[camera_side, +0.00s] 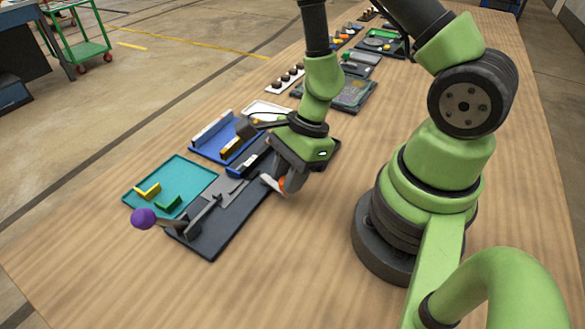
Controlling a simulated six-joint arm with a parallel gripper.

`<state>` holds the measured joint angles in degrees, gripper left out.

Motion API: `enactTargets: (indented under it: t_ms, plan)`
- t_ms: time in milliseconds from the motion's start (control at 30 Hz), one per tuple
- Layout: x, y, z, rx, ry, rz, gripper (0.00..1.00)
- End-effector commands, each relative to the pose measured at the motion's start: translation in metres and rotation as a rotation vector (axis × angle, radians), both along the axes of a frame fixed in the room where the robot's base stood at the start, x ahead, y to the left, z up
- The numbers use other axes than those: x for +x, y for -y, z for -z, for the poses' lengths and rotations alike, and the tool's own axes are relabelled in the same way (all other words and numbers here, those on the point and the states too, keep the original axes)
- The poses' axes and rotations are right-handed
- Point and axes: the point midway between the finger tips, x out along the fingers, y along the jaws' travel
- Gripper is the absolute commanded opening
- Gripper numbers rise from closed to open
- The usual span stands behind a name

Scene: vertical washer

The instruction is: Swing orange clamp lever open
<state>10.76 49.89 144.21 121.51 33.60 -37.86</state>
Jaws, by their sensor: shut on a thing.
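The orange clamp lever (283,184) shows as a small patch of orange at the fingertips of my gripper (280,185). The gripper points down at the right part of the dark clamp base plate (229,219) and is shut on the lever. The fingers and gripper body hide most of the lever and its clamp, so its angle cannot be told. A second clamp with a purple knob (144,219) stands at the left end of the plate, its grey metal arm (207,207) reaching toward the middle.
A teal tray (190,172) with yellow and green pieces lies left of the plate. A blue tray (208,148) stands behind it, close to my gripper. More boards and parts line the table farther back. The front of the wooden table (130,277) is clear.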

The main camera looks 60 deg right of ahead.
Motion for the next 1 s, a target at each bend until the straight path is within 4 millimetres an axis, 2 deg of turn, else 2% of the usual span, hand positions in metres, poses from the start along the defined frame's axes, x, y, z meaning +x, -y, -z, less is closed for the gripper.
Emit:
enactTargets:
  t_ms: [400,900,933,1000]
  plan:
    - [0.0022,-0.0107,-0.0002,0.002,0.0,0.162,0.0]
    - [0.003,-0.0115,-0.0001,0.002,0.0,0.179,0.0]
    - [0.0031,-0.0115,-0.0001,0.002,0.0,0.179,0.29]
    - [0.0032,-0.0114,-0.0001,0.002,0.0,0.18,0.45]
